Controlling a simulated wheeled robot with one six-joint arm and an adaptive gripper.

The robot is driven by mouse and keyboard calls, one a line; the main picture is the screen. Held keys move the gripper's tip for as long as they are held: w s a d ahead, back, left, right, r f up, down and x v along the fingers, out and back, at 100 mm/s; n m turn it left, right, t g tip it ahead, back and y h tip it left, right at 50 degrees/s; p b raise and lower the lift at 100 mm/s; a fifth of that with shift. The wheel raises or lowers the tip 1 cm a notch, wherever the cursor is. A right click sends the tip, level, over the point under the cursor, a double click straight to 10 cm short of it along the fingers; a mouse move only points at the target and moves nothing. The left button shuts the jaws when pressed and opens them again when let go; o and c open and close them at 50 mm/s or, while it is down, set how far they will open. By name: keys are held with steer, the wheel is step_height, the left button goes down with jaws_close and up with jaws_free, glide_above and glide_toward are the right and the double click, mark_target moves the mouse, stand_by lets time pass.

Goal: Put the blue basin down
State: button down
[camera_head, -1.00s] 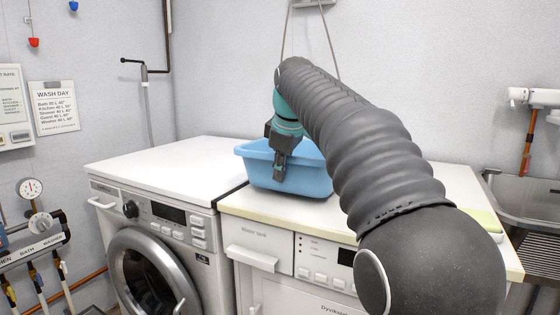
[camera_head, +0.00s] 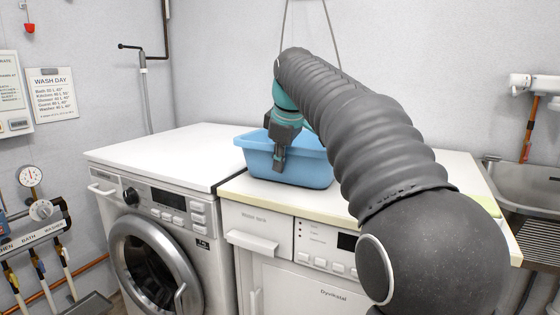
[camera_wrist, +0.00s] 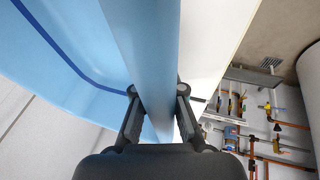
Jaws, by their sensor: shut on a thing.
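The blue basin (camera_head: 300,172) is at the left end of the cream-edged top of the right-hand machine (camera_head: 320,206), close to the gap between the two machines. It looks upright and level. Its base seems at or very near the top; I cannot tell for certain whether it touches. My gripper (camera_head: 279,160) is shut on the basin's front wall, one finger outside. In the wrist view the basin's rim (camera_wrist: 150,70) runs between the two fingers. My arm hides the basin's right end.
A washing machine (camera_head: 160,225) with a clear white top stands to the left. A metal sink (camera_head: 525,185) is at the far right. A greenish item lies on the top near the sink, partly behind my arm. Pipes and a gauge (camera_head: 30,176) are on the left wall.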

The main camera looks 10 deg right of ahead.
steer(key=c, duration=1.2)
jaws_free()
steer(key=shift+f, duration=0.1)
